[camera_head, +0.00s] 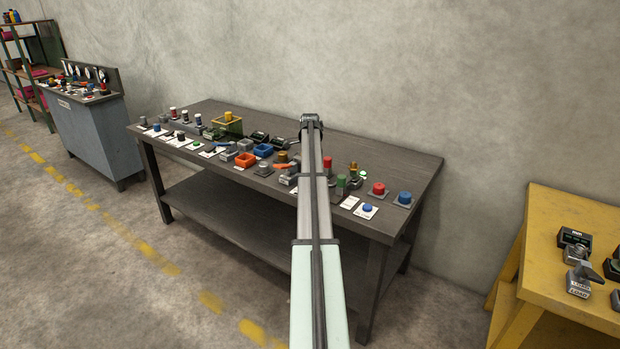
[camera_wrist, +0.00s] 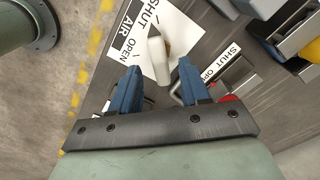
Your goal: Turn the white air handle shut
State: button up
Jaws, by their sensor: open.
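The white air handle (camera_wrist: 158,60) is a short pale bar over a white card (camera_wrist: 180,27) printed SHUT, AIR and OPEN in the wrist view. The handle lies lengthwise between the two words' sides of the card; which mark it points to I cannot tell. My gripper (camera_wrist: 159,66) is open, its blue fingers on either side of the handle in the picture, with visible gaps. Whether the fingertips are down at the handle's height is unclear. In the head view my own arm reaches over the bench and hides the gripper; I cannot pick out the handle there.
A second SHUT card (camera_wrist: 222,62) lies to the right, with a bent metal rod and a red part (camera_wrist: 229,98) near my right finger. The dark bench (camera_head: 390,160) is crowded with buttons, bins and fittings.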

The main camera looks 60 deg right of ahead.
notch_tip(320, 180, up, 10)
jog(key=shift+r, duration=0.15)
dwell(0.8)
